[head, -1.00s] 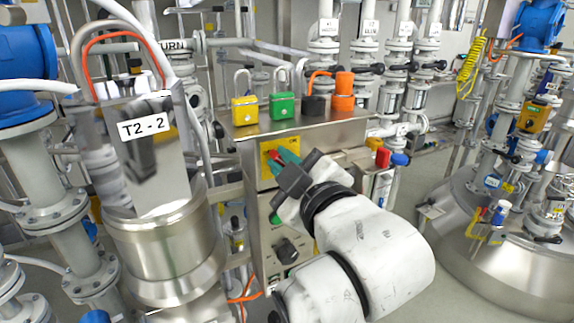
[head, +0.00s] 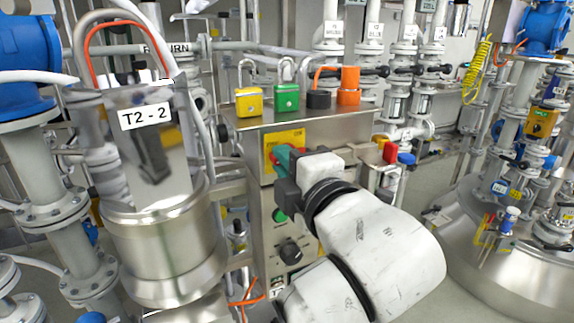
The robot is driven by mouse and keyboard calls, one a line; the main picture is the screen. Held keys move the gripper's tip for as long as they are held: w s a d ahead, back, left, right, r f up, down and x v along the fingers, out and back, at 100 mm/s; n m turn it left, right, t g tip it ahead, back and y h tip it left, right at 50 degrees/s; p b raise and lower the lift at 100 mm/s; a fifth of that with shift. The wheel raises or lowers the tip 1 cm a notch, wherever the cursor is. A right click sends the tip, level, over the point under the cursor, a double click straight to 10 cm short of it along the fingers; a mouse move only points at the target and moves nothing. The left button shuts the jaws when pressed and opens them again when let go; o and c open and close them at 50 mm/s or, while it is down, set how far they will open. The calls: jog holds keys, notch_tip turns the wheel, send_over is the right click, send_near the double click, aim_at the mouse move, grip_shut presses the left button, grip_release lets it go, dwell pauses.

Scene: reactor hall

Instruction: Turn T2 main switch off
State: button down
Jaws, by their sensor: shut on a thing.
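The T2 main switch is a red handle (head: 274,158) on a yellow plate (head: 285,138) on the front of a steel control box (head: 262,212). My gripper (head: 284,160), with teal fingertips, is at the plate in the middle of the head view. It is shut on the red handle. The fingers and wrist cover most of the handle, so its exact angle is hard to tell.
On top of the box stand a yellow padlock (head: 248,101), a green padlock (head: 286,98), a black one (head: 318,99) and an orange one (head: 348,86). A black knob (head: 290,252) sits below the switch. A steel vessel labelled T2 - 2 (head: 165,240) stands close on the left.

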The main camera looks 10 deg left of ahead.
jog(key=shift+f, duration=0.15)
dwell(0.4)
jog(key=c, duration=1.1)
grip_release()
jog(key=shift+c, duration=0.2)
jog(key=shift+s, duration=0.1)
jog(key=b+v, duration=0.2)
jog(key=v, duration=0.8)
jog(key=shift+s+d, duration=0.25)
jog(key=d+f+m+g+h, duration=0.3)
jog(key=d+f+m, duration=0.4)
jog(key=f, duration=0.6)
jog(key=d+f+m+g+h, duration=0.2)
jog(key=d+f+m+h, duration=0.3)
jog(key=f, duration=0.8)
jog(key=s+d+f+m+g+h, duration=0.1)
jog(key=s+d+f+m+g, duration=0.3)
jog(key=s+f, duration=0.7)
jog(key=s+d+f+m+g+h, duration=0.1)
jog(key=s+d+f+m+g, duration=0.4)
jog(key=s+d+f+m, duration=0.4)
jog(key=s+d+f, duration=0.2)
jog(key=s+d, duration=0.1)
jog(key=s, duration=0.2)
jog(key=shift+d+f, duration=0.25)
